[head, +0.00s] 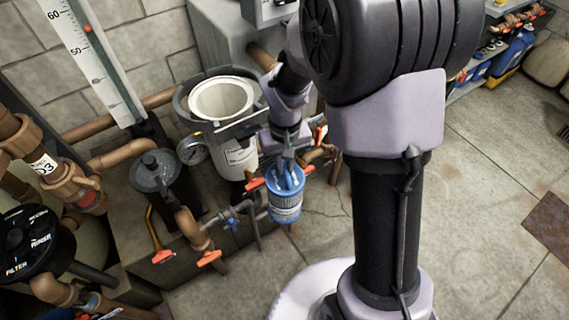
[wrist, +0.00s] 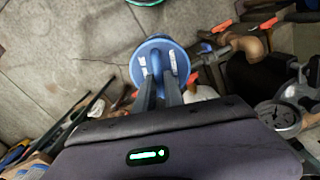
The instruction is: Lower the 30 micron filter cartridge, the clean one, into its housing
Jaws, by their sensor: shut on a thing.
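The filter cartridge (head: 286,208) has a blue top with a handle and a pale, blue-ribbed body. It hangs roughly upright from my gripper (head: 288,160), whose fingers are shut on the handle. In the wrist view my gripper (wrist: 160,76) grips across the round blue end cap (wrist: 148,48) of the cartridge, which hides its body. Small labels on the cap are too small to read. An open-topped white canister in a grey collar, apparently the housing (head: 238,157), stands left of and behind the cartridge. The cartridge is outside it; the canister's bottom is hidden.
A pressure gauge (head: 191,149) sits beside the canister; it also shows in the wrist view (wrist: 279,115). A dark-lidded pot (head: 155,171), brown pipes and several orange-handled valves (head: 209,259) crowd the left. Shelves with blue bottles (head: 515,50) stand far right.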

